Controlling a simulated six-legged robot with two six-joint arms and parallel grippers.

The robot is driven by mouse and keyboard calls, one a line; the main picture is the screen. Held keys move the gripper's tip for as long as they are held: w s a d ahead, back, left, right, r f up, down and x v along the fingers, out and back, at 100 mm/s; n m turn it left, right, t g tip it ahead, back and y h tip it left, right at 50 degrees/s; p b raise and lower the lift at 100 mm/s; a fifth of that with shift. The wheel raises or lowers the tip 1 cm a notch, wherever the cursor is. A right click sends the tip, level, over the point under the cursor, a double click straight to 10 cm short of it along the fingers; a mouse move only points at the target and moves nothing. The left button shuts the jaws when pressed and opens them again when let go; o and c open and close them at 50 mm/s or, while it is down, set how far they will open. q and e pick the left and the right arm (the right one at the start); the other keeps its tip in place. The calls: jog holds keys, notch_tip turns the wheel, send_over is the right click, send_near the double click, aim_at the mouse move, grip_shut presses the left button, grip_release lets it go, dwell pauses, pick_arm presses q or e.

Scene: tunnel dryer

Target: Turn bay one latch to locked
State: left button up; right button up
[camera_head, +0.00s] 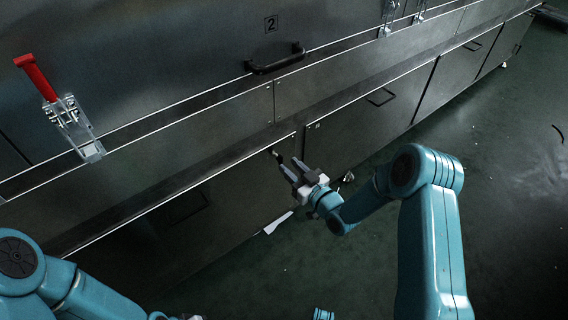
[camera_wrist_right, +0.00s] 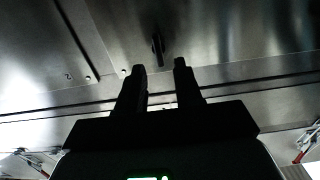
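A small dark latch handle (camera_head: 273,153) sticks out near the upper right corner of a lower metal panel. I take it for the bay one latch, but no bay one label is legible. It also shows in the right wrist view (camera_wrist_right: 157,46), ahead of the fingertips and roughly in line with the gap between them. My right gripper (camera_head: 288,164) is open and empty, its fingertips just short of the handle with a small gap. The same two dark fingers show apart in the right wrist view (camera_wrist_right: 160,68). My left arm enters at the lower left; its fingers are out of frame.
A red-handled toggle clamp (camera_head: 40,80) is on the upper panel at left. A black bar handle (camera_head: 276,65) sits under a "2" plate (camera_head: 271,24). A narrow ledge (camera_head: 215,158) runs above the lower panels. Open green floor (camera_head: 500,180) lies at right.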

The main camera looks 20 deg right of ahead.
aim_at(282, 159)
jog(key=shift+b+x, duration=0.35)
jog(key=shift+x, duration=1.6)
grip_shut()
